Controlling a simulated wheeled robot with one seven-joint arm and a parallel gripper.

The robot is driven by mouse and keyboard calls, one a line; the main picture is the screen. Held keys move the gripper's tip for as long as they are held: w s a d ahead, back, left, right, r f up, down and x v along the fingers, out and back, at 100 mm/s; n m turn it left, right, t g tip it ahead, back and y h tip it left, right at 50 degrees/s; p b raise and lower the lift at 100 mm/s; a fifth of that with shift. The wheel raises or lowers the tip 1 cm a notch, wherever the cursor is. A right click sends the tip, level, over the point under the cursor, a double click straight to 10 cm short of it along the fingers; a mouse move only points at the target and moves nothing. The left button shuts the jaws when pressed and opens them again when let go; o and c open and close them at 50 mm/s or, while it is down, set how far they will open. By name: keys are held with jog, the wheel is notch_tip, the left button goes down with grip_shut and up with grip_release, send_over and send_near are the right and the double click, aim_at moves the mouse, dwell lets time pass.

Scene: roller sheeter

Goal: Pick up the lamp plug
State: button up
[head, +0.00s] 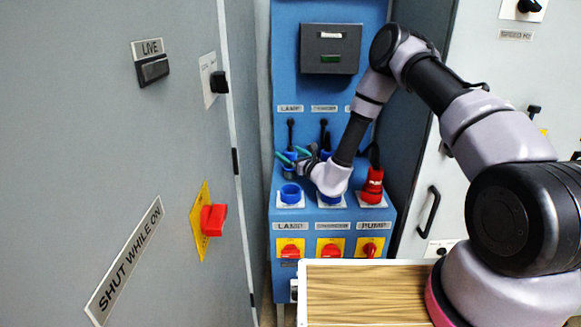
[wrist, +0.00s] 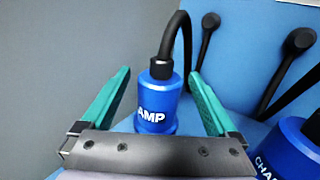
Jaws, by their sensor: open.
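The lamp plug (wrist: 157,108) is a blue cylinder marked "AMP" in the wrist view, with a black cable rising from its top. It stands upright between the two teal fingers of my gripper (wrist: 158,95), with a gap showing on each side. In the head view my gripper (head: 291,155) is at the back of the blue panel's ledge, its fingers open. There the lamp plug (head: 289,172) shows only as a small blue part below the fingers. I cannot tell how far the fingers reach down beside it.
A second blue plug marked "CHA" (wrist: 292,150) stands close on the right. An empty blue socket (head: 290,194) sits in front, above the "LAMP" label (head: 290,226). A red plug (head: 372,186) stands at right. A grey cabinet (head: 120,180) borders the left.

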grip_shut()
jog(key=shift+r, duration=0.1)
